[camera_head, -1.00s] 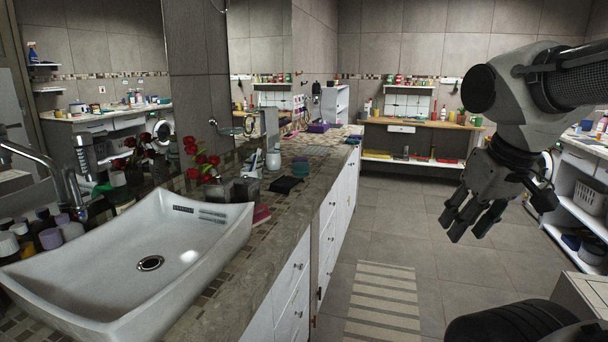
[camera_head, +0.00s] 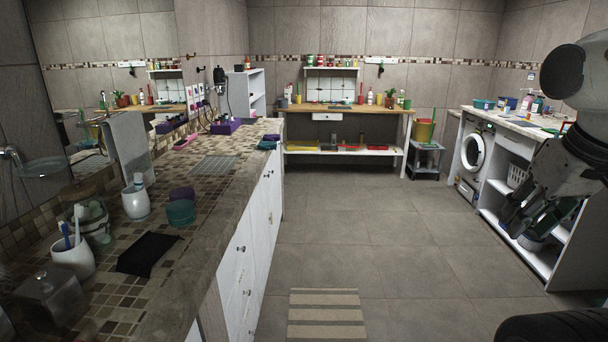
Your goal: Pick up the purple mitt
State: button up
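I cannot make out a purple mitt for certain. A small dark purple round item (camera_head: 182,194) sits on the tiled counter at the left, just behind a teal one (camera_head: 181,213). A purple box (camera_head: 225,127) stands farther back on the same counter. My gripper (camera_head: 527,228) hangs at the right, over the floor in the picture and in front of the white shelves. Its fingers look spread and empty. It is far from the counter items.
A wooden bench (camera_head: 340,109) is at the back. A washing machine (camera_head: 473,155) is at the right.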

aim_at(265, 137)
jog(key=i+z, duration=0.1)
jog(key=i, duration=2.05)
jog(key=i+u, duration=0.15)
jog(key=i, duration=0.3)
jog(key=i+l+u, duration=0.15)
jog(key=i, duration=0.3)
jog(key=i+l+u, duration=0.15)
jog(key=i, duration=0.3)
jog(key=i+l+u, duration=0.15)
jog(key=i, duration=0.3)
